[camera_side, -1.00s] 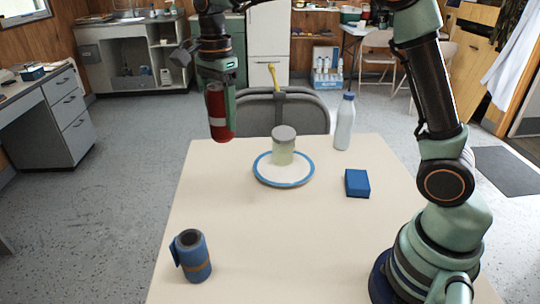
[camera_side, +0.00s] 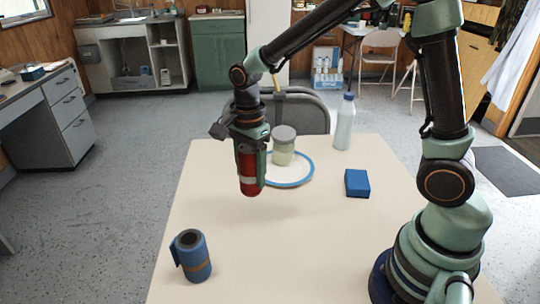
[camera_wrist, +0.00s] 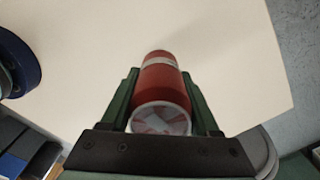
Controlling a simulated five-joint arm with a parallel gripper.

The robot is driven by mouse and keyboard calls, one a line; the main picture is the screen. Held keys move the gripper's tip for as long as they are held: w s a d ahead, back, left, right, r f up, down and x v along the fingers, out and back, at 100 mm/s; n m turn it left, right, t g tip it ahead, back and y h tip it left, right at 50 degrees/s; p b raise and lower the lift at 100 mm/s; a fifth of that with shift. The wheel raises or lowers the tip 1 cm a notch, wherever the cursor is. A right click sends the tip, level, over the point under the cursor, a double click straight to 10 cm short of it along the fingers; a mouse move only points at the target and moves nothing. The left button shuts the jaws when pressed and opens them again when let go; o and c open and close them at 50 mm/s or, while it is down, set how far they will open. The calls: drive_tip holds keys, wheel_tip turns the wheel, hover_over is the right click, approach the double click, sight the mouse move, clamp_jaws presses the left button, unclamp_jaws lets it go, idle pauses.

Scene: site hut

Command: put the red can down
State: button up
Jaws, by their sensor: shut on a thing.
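The red can (camera_side: 248,184) has a pale band and is held upright, or nearly so, between my gripper's fingers. My gripper (camera_side: 250,168) is shut on it, pointing down. In the side view the can hangs over the left-middle part of the table (camera_side: 225,235), in front of the plate's left edge. Its bottom looks a little above the tabletop. In the wrist view the can (camera_wrist: 160,80) lies between both fingers, with bare table around its far end. My gripper shows there too (camera_wrist: 160,92).
A white bottle (camera_side: 345,122) and a blue block (camera_side: 357,183) stand to the right. The table's front middle is clear.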

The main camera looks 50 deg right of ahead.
wheel_tip(320, 180, down, 10)
drive_tip(key=shift+r, duration=0.25)
drive_tip(key=shift+f, duration=0.1)
drive_tip(key=o, duration=1.3)
wheel_tip(320, 180, up, 12)
drive_tip(key=shift+r, duration=0.2)
drive_tip(key=s+d+r+n+t, duration=0.5)
drive_tip(key=s+r+n, duration=0.4)
drive_tip(key=n, duration=0.9)
drive_tip(key=shift+s+d+r+t, duration=0.25)
drive_tip(key=shift+s+d+t, duration=0.05)
drive_tip(key=shift+s+d, duration=0.05)
